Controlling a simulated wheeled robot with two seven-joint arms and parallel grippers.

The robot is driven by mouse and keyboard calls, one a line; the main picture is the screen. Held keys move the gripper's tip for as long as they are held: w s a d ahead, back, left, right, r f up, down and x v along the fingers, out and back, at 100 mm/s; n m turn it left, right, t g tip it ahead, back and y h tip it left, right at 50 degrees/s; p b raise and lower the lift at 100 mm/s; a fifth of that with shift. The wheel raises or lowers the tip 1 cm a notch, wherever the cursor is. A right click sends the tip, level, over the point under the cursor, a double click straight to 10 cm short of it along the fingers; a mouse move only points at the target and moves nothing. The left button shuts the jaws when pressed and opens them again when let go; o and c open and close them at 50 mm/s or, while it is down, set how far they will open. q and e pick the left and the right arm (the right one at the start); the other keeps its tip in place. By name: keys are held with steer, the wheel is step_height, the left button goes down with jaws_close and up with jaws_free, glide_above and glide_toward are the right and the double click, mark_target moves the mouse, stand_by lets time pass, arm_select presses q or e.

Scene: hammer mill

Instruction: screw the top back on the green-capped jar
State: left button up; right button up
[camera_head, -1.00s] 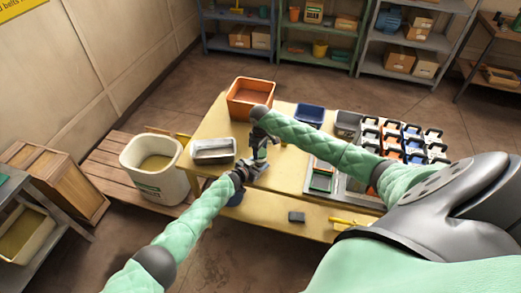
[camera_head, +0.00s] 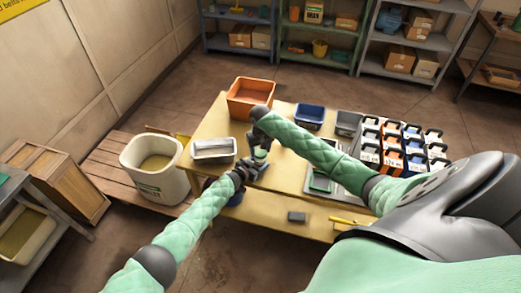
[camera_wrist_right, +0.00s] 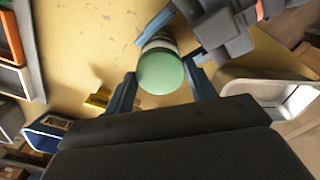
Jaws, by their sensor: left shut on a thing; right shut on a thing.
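The jar's green cap (camera_wrist_right: 160,73) faces the camera in the right wrist view, and the cap also shows small in the head view (camera_head: 260,153). My right gripper (camera_wrist_right: 160,68) is shut on the cap, one blue finger on each side. A bit of the jar's pale body (camera_wrist_right: 161,42) shows behind the cap, which hides most of it. My left gripper (camera_head: 246,171) is shut on the jar from the side, below the cap; its blue fingers show in the right wrist view. The cap sits over the jar's top, but I cannot tell how tightly.
On the yellow table (camera_head: 270,200) a metal tray (camera_head: 213,146) stands left of the grippers. An orange bin (camera_head: 249,93) and a blue bin (camera_head: 309,114) stand behind. Several handled cases (camera_head: 403,145) fill the right side. A dark block (camera_head: 297,216) lies near the front edge.

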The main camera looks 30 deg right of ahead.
steer(key=shift+m, duration=1.2)
steer(key=o, duration=0.9)
steer(key=shift+c, duration=0.2)
steer(key=shift+r, duration=3)
arm_select(q)
steer(key=o, duration=0.9)
steer(key=shift+a, duration=0.1)
